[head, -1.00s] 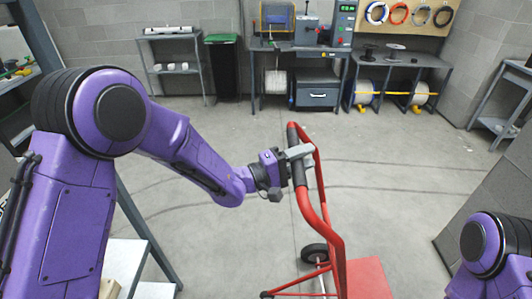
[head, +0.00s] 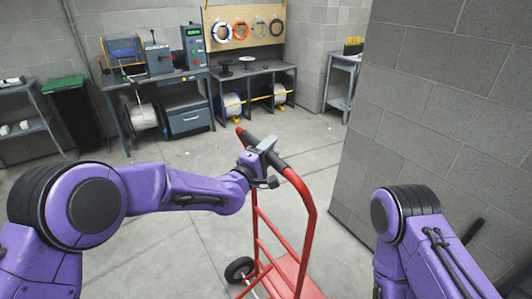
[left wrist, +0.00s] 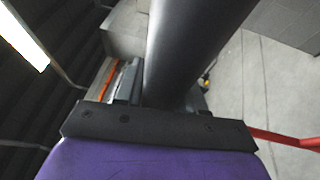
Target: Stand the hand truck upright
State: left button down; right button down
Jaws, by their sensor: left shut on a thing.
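The red hand truck (head: 308,220) is in front of me, right of the middle of the head view. Its handle bar with black grip is at the top, and a black wheel (head: 240,268) and the red toe plate are low in the picture. The frame looks slanted; I cannot tell exactly how far it leans. My left gripper (head: 266,152) is shut on the black grip of the handle. In the left wrist view the dark grip (left wrist: 192,45) runs up from between the jaws. My right gripper is out of the picture; only my right arm shows.
A grey block wall (head: 440,110) stands close on the right. At the back are a workbench (head: 160,80) with machines, a bench with cable reels (head: 255,72), and a black bin with green lid (head: 75,110). The concrete floor between the truck and the benches is clear.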

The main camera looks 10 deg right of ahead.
pick_arm(q)
jog(key=shift+s+d+f, duration=0.25)
jog(key=shift+d+f, duration=0.05)
jog(key=shift+f, duration=0.25)
jog(key=c, duration=0.9)
grip_release()
jog(key=shift+o, duration=0.6)
jog(key=shift+w+d, duration=0.2)
jog(key=shift+w, duration=0.05)
jog(key=shift+r, duration=0.1)
jog(key=shift+w+a+r, duration=0.1)
jog(key=shift+w+a, duration=0.05)
jog(key=shift+a, duration=0.1)
jog(key=b+v, duration=0.3)
jog(key=v, duration=0.7)
jog(key=shift+s+b, duration=0.2)
jog(key=shift+b, duration=0.2)
